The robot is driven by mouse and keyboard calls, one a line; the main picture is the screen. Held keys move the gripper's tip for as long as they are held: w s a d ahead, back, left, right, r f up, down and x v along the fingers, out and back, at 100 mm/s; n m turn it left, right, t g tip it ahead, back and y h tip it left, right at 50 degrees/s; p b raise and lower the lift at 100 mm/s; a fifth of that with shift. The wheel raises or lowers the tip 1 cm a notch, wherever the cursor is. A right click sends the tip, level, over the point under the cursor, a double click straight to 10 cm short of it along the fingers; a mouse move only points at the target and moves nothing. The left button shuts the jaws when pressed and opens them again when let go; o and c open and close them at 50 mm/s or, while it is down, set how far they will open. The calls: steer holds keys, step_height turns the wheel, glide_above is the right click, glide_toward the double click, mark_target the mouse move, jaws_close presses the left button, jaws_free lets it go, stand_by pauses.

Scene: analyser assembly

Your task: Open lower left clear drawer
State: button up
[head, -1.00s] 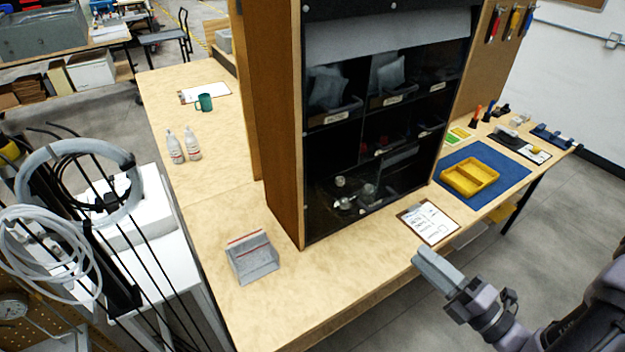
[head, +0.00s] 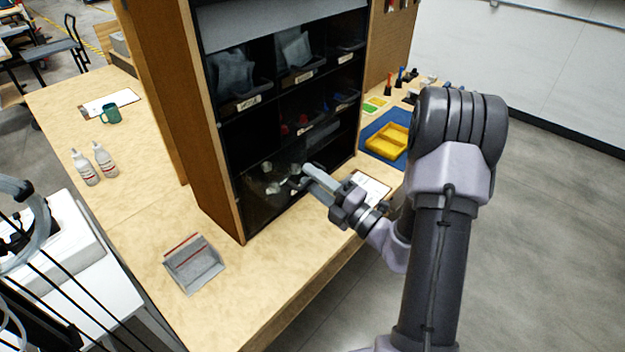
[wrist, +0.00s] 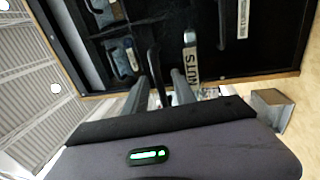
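The dark cabinet (head: 225,140) stands on the wooden bench. Its lower left section has a clear, see-through front (head: 258,205), with small pale parts visible behind it. It appears closed, but glare and my gripper make its edges hard to see. My gripper (head: 306,178) is in front of the cabinet's lower part, to the right of that section's middle. In the wrist view, my gripper's two fingers (wrist: 160,90) stand apart, with a dark upright bar showing between them. I cannot tell whether they touch it.
Labelled bins (head: 305,75) fill the upper shelves. A grey angled holder (head: 193,263) stands on the bench at the left front. A clipboard (head: 370,187) and a yellow tray (head: 388,140) lie to the right. Bottles (head: 104,160) stand at the left.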

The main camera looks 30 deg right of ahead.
jaws_close()
stand_by(1.4)
